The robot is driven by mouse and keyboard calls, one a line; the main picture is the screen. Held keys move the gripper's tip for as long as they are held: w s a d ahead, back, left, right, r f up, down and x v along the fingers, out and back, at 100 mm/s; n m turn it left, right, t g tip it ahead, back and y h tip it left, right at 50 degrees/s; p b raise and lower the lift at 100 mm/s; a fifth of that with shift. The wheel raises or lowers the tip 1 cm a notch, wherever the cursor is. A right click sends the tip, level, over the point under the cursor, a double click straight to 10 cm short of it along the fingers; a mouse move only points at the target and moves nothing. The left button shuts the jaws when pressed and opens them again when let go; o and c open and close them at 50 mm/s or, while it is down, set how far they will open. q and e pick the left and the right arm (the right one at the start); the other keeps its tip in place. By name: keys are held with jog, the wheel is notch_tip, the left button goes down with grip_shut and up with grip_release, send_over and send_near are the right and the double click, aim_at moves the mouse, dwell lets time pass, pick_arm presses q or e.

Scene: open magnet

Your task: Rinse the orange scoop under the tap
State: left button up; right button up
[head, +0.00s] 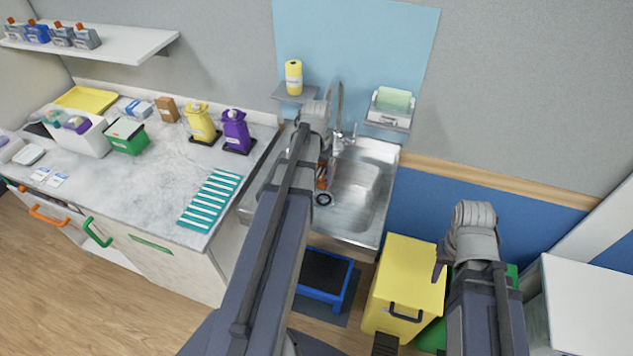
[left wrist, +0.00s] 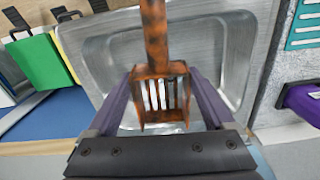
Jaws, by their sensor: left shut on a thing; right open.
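The orange scoop (left wrist: 155,45) has dark brown smudges along its handle and slotted head. My left gripper (left wrist: 162,92) is shut on the scoop, its fingers on both sides of the slotted head. In the head view a small part of the scoop (head: 321,182) shows over the left part of the steel sink (head: 362,187), beside the drain. My left arm hides most of the scoop and the left gripper there. The tap (head: 340,103) stands at the sink's back, just behind my left wrist; I see no water stream. My right gripper (head: 443,262) is open and empty, right of the sink.
A counter (head: 130,185) on the left holds a yellow dispenser (head: 201,122), a purple dispenser (head: 236,131) and a teal ribbed mat (head: 212,200). A soap shelf (head: 388,119) hangs right of the tap. A yellow bin (head: 405,285) and blue step stool (head: 325,277) stand below.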

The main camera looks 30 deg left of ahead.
aim_at(317, 170)
pick_arm(q)
jog(key=shift+w+a+f+b, duration=0.2)
jog(key=shift+w+a, duration=0.3)
jog(key=shift+w, duration=0.35)
jog(key=shift+w+a+f+b, duration=0.15)
jog(key=shift+w+a, duration=0.4)
jog(key=shift+w, duration=0.25)
jog(key=shift+w+a+f+b, duration=0.2)
jog(key=shift+w+a, duration=0.3)
jog(key=shift+w, duration=0.35)
jog(key=shift+w+d, duration=0.1)
jog(key=shift+d, duration=0.05)
jog(key=shift+w+d, duration=0.2)
jog(key=shift+d, duration=0.15)
jog(key=shift+a, duration=0.15)
jog(key=shift+s+a, duration=0.3)
jog(key=shift+a, duration=0.05)
jog(key=shift+d, duration=0.1)
jog(key=shift+w+d, duration=0.3)
jog(key=shift+d, duration=0.1)
